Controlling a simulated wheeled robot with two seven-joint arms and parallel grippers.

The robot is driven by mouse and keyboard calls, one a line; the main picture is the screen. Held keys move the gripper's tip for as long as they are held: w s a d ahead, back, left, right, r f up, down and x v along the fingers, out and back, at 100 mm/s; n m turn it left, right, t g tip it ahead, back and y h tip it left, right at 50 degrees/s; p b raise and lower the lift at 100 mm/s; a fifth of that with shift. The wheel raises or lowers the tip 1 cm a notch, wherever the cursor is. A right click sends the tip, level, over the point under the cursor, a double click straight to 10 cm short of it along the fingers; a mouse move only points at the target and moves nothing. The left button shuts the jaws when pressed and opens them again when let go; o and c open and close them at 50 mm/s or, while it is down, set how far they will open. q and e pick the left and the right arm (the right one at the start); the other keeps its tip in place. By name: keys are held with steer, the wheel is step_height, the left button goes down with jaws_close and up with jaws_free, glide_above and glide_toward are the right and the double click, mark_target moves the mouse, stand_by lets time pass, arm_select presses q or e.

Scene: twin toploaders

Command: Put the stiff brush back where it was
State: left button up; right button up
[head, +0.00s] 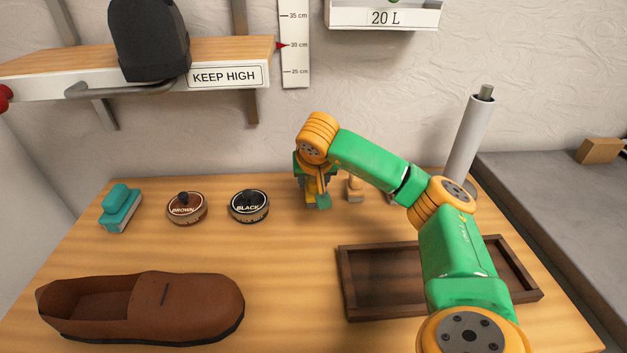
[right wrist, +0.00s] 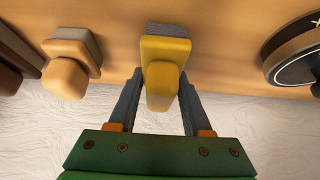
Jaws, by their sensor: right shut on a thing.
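My right gripper (head: 314,196) is over the back of the table, shut on a yellow brush (right wrist: 164,85) with grey bristles. In the right wrist view the brush is between the two fingers, bristles toward the table; I cannot tell whether they touch it. A tan brush (head: 354,189) stands just right of the gripper, and it also shows in the right wrist view (right wrist: 68,72). A teal brush (head: 121,208) sits at the far left of the table. Which brush is the stiff one is not marked. My left gripper is not in view.
A brown tin (head: 187,208) and a black tin (head: 248,206) stand left of the gripper. A brown shoe (head: 140,308) lies front left. A dark wooden tray (head: 380,315) is under my right arm. A white cylinder (head: 470,138) stands back right. The middle front is clear.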

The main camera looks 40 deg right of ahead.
steer(key=o, duration=1.2)
steer(key=shift+f, duration=0.1)
steer(key=shift+s+a+r, duration=0.1)
steer(key=shift+r, duration=0.35)
steer(key=p+v, duration=0.2)
steer(key=v, duration=0.9)
steer(key=shift+s+r+p, duration=0.15)
steer(key=shift+r+p, duration=0.05)
steer(key=shift+p, duration=0.2)
